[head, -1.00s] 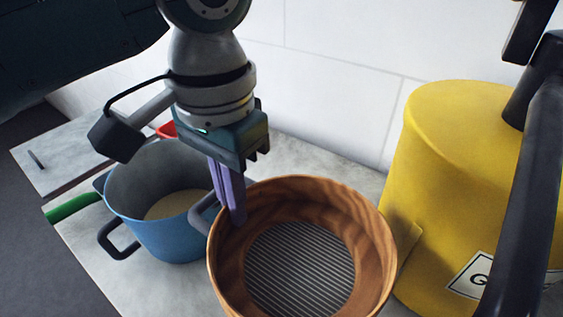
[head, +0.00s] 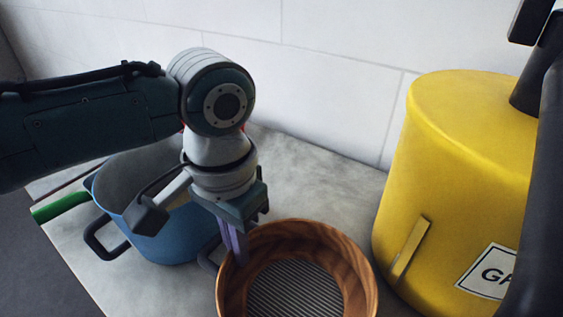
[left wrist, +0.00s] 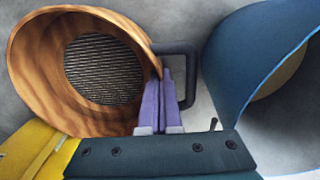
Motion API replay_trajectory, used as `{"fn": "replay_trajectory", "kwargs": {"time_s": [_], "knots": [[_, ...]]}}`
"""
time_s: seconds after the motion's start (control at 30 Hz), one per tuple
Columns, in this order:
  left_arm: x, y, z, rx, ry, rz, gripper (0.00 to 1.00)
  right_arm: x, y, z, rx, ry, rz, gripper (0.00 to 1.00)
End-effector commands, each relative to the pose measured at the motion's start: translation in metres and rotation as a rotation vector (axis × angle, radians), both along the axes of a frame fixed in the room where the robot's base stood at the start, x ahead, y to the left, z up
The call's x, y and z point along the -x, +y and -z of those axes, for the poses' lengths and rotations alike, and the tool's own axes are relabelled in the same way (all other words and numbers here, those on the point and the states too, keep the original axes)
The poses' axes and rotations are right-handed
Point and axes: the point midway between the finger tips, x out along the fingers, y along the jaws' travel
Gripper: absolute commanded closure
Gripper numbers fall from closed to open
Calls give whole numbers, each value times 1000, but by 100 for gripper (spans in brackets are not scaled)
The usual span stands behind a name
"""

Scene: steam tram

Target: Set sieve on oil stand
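The sieve is a round wooden ring (head: 352,262) with a ribbed dark mesh bottom (head: 300,290), low in the middle of the head view. It also shows at the upper left of the left wrist view (left wrist: 35,75). My left gripper (head: 236,255) points down at the sieve's left rim, its purple fingers close together on the wall. In the left wrist view the fingers (left wrist: 162,85) meet at the sieve's rim. The sieve has moved with the gripper, so it is held. I cannot make out an oil stand. My right gripper is not in view.
A blue pot (head: 165,238) with dark handles stands just left of the sieve, close to my left gripper. A large yellow canister (head: 440,150) with a label stands at the right. A green handle (head: 60,207) sticks out at the left. The grey worktop (head: 315,180) is clear behind the sieve.

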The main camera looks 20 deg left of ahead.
Motion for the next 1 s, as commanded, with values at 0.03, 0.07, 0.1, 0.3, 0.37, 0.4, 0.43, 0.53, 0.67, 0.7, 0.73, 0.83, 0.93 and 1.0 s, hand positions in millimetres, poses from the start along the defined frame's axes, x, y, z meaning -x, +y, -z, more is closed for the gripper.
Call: {"fn": "replay_trajectory", "kwargs": {"time_s": [0.03, 0.07, 0.1, 0.3, 0.37, 0.4, 0.43, 0.53, 0.67, 0.7, 0.73, 0.83, 0.93, 1.0], "knots": [[0, 0, 1, 0, 0, 0, 96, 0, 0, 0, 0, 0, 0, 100], [0, 0, 0, 0, 0, 0, 93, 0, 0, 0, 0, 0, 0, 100], [0, 0, 0, 0, 0, 0, 89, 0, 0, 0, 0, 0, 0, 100], [0, 0, 0, 0, 0, 0, 70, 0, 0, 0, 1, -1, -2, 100], [0, 0, 0, 0, 0, 0, 70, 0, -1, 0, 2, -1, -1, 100], [0, 0, 0, 1, 0, 0, 70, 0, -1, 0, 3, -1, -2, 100], [0, 0, 0, 1, 0, 0, 70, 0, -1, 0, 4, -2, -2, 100], [0, 0, -1, 0, 0, 0, 70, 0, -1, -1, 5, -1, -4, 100], [-1, -1, -15, 3, -2, 0, 70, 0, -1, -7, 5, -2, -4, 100], [-1, -1, -23, 3, -2, 0, 70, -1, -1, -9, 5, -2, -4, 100], [-1, -1, -29, 3, -3, 0, 70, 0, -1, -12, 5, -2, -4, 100], [-1, 0, -52, 2, -3, 0, 70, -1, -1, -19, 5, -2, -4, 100], [-1, -1, -76, 4, -4, 0, 70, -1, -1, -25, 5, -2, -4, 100], [-1, -1, -90, 3, -3, 1, 70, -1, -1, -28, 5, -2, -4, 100]]}}
